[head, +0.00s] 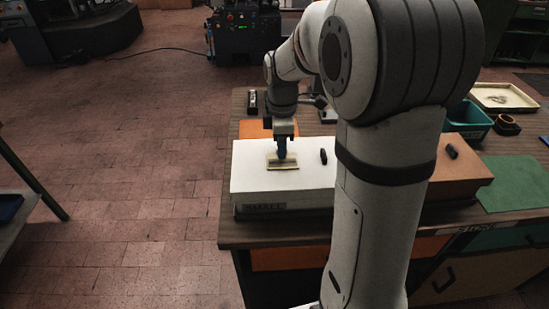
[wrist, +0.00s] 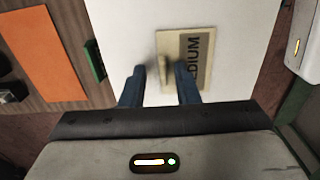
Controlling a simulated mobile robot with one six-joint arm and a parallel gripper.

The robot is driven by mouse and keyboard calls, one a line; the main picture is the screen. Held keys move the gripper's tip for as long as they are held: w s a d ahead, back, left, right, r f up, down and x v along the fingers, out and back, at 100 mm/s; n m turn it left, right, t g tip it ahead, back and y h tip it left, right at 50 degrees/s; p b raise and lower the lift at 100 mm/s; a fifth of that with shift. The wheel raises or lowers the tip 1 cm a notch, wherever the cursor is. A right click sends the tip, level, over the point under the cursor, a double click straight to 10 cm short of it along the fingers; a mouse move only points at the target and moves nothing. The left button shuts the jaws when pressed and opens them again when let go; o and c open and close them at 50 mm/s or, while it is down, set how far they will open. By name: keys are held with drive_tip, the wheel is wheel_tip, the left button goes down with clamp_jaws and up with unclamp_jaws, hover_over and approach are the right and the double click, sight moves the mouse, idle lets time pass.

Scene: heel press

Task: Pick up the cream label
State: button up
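The cream label (head: 283,167) lies on top of a white box (head: 252,180) in the head view, directly below my gripper (head: 282,152). In the wrist view the label (wrist: 204,47) shows a darker panel with letters reading "DIUM". A narrow, blurred tan upright piece (wrist: 163,68) stands at the label's left part, between my fingers. My gripper (wrist: 160,82) is open, with its two blue fingers apart on either side of that piece. I cannot tell whether either finger touches it.
A small black piece (head: 323,156) lies on the white box, right of the label. An orange box (head: 467,172) with another black piece (head: 451,151) stands right of my arm. A teal bin (head: 466,120), a cream tray (head: 503,97) and a green mat (head: 512,183) are farther right.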

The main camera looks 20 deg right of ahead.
clamp_jaws()
drive_tip(key=shift+r, duration=0.1)
